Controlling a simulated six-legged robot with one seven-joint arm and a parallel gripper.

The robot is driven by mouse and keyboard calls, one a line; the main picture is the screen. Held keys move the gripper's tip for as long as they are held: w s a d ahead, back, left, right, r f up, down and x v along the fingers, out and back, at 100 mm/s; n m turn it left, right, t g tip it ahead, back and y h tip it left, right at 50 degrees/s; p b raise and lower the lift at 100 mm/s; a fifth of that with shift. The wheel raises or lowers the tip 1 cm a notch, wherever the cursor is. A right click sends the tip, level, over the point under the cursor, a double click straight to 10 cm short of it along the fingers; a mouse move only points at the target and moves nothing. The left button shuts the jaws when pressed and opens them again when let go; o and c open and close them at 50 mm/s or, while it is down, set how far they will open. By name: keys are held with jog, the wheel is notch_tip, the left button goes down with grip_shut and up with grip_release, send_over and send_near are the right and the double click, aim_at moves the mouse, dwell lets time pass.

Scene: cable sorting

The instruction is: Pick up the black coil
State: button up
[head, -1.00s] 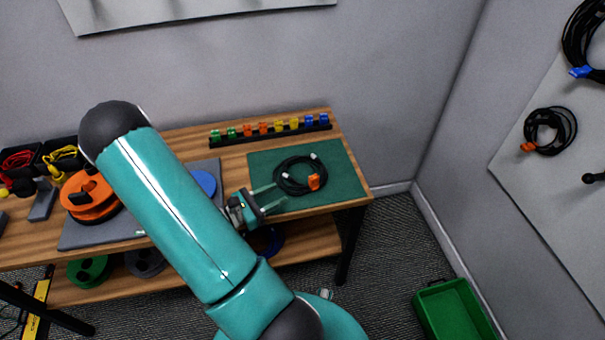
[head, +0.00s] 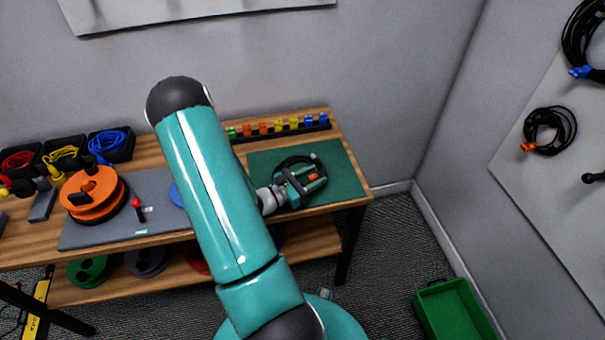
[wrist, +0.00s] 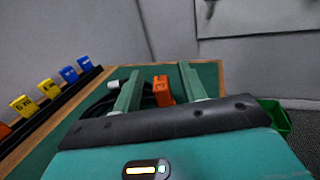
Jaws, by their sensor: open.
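The black coil (head: 288,161) lies on the green mat (head: 345,183) at the right end of the wooden bench, with an orange clip (head: 312,177) on its right side. My gripper (head: 312,179) is open over the coil, and its body hides much of the ring. Part of the black cable (wrist: 100,108) shows left of the left finger. I cannot tell whether the fingers touch the coil.
A black rail with coloured tags (head: 290,128) runs behind the mat. An orange reel (head: 93,194) stands on a grey mat (head: 160,220) to the left, near bins of coloured cables (head: 62,158). A green crate (head: 455,310) is on the floor at right. Another black coil (head: 550,131) hangs on the wall.

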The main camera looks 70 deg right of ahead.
jog(key=shift+s+d, duration=0.15)
grip_shut()
